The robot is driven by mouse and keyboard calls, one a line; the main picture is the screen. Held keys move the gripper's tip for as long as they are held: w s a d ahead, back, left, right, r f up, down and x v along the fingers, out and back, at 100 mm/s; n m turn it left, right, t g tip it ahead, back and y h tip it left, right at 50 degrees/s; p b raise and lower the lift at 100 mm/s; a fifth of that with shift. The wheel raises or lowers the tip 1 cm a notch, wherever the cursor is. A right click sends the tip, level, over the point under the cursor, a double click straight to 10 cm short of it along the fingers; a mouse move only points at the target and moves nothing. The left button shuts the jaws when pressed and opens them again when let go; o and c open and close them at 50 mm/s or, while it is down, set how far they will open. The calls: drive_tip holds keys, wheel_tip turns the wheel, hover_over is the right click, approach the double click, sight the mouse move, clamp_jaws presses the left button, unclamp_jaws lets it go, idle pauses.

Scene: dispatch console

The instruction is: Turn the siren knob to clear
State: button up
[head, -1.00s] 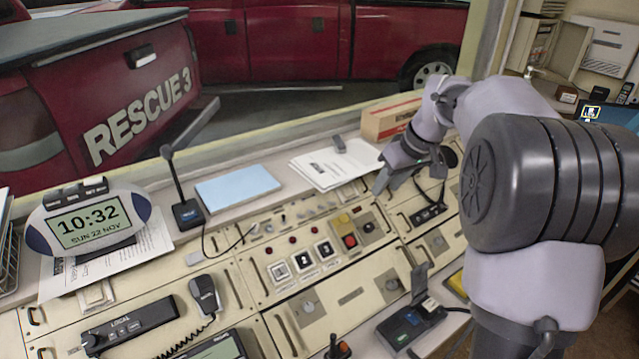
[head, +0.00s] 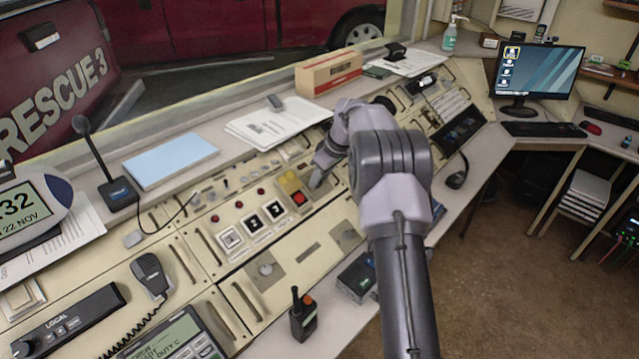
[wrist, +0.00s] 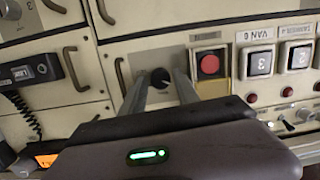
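A black knob (wrist: 160,77) on a pale plate of the console shows in the wrist view, between the two fingers of my gripper (wrist: 160,80). The fingers are open, one on each side of the knob, with gaps showing. How near the fingertips are to the panel is hard to tell. In the head view my gripper (head: 319,182) points down at the console just right of the red button (head: 299,198), and the knob is hidden there. I cannot read a siren label or the knob's pointer direction.
The red button (wrist: 209,65) sits close beside the fingers. Square lit buttons (head: 252,224) lie in a row left of it. Drawer-like handles (wrist: 122,75) stick out near the knob. Another knob (head: 266,269) is nearer the front. A cardboard box (head: 328,72) stands behind on the ledge.

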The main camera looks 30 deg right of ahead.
drive_tip(key=shift+w+f, duration=0.1)
drive_tip(key=shift+f, duration=0.15)
clamp_jaws()
